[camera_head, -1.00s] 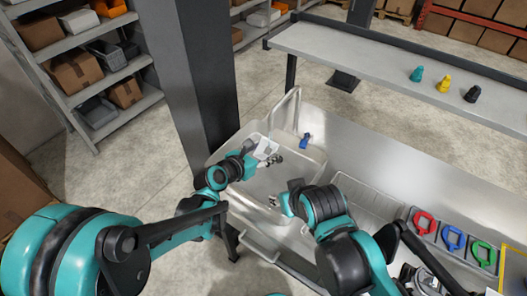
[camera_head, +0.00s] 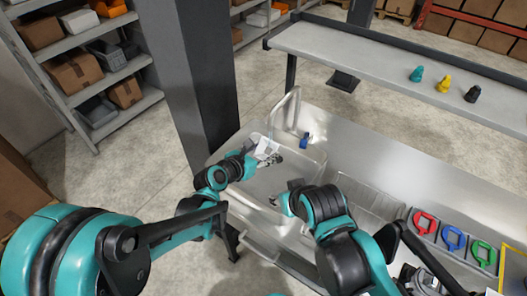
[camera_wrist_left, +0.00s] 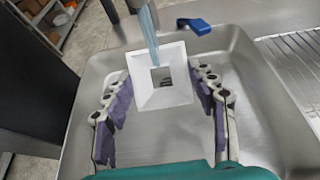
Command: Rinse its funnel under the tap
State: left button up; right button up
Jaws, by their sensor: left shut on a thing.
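The white square funnel (camera_wrist_left: 160,76) is between the purple-padded fingers of my left gripper (camera_wrist_left: 163,88), which is shut on it. Its wide mouth and square hole face the wrist camera. The funnel also shows in the head view (camera_head: 266,148) at my left gripper (camera_head: 270,158), over the sink (camera_head: 304,173). A pale blue stream of water (camera_wrist_left: 149,30) comes from the tap (camera_head: 294,103) and meets the funnel's upper edge in the wrist view. The tap's blue lever (camera_wrist_left: 195,26) is beside it. My right gripper (camera_head: 279,204) is near the sink's front edge, its fingers too small to read.
Red (camera_head: 425,222), blue (camera_head: 453,238) and green (camera_head: 483,254) handles stand in a row on the right of the counter. Teal, yellow and black pieces stand on the back shelf (camera_head: 370,62). A dark column (camera_head: 190,80) rises close left of the sink.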

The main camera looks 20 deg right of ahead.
pick_arm(q)
jog(key=s+a+r, duration=0.1)
jog(key=s+a, duration=0.4)
jog(key=a, duration=0.2)
jog(key=shift+s+r+p, duration=0.25)
jog(key=shift+s+p, duration=0.05)
jog(key=shift+p, duration=0.1)
dwell(0.3)
